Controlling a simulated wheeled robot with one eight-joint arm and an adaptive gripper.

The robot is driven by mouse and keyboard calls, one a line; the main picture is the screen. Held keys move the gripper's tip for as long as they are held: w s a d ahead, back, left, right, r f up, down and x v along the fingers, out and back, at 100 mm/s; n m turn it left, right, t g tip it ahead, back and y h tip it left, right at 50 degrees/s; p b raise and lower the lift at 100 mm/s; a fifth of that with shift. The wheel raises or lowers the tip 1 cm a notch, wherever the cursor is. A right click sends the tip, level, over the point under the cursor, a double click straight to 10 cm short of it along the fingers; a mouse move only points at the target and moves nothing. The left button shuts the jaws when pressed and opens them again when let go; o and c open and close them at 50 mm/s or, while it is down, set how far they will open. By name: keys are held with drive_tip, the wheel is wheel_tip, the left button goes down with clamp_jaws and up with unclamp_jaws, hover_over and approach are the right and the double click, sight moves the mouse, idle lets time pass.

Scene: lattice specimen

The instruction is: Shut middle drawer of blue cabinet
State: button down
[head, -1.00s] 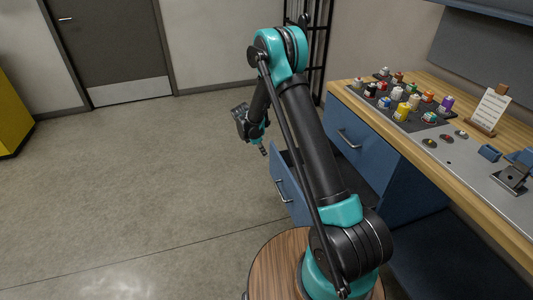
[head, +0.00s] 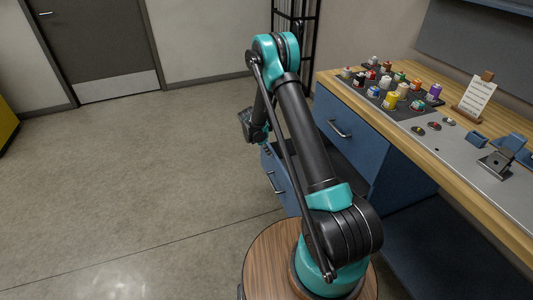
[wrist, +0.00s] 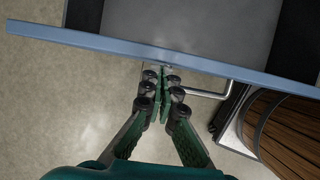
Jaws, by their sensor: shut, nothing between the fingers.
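The blue cabinet (head: 345,118) stands under the workbench with its top drawer flush. The middle drawer (head: 281,183) is pulled out below it, with a metal handle (head: 276,184) on its front. In the wrist view, the drawer's blue front edge (wrist: 90,39) crosses the picture, its grey inside (wrist: 190,22) lies beyond, and its handle (wrist: 222,95) is to the right of my fingers. My gripper (wrist: 164,70) is shut and empty, fingertips at the outer side of the drawer front. I cannot tell whether they touch it. My arm hides part of the drawer in the head view.
The workbench (head: 410,138) carries several small paint pots (head: 391,99), a sign (head: 474,98) and small tools. A round wooden surface (wrist: 293,130) is at the right in the wrist view. Open floor (head: 150,180) lies left of the drawer.

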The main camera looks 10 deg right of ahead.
drive_tip(key=w+d, duration=0.3)
drive_tip(key=d, duration=1)
drive_tip(key=w+d, duration=0.4)
drive_tip(key=d, duration=1)
drive_tip(key=shift+w, duration=0.1)
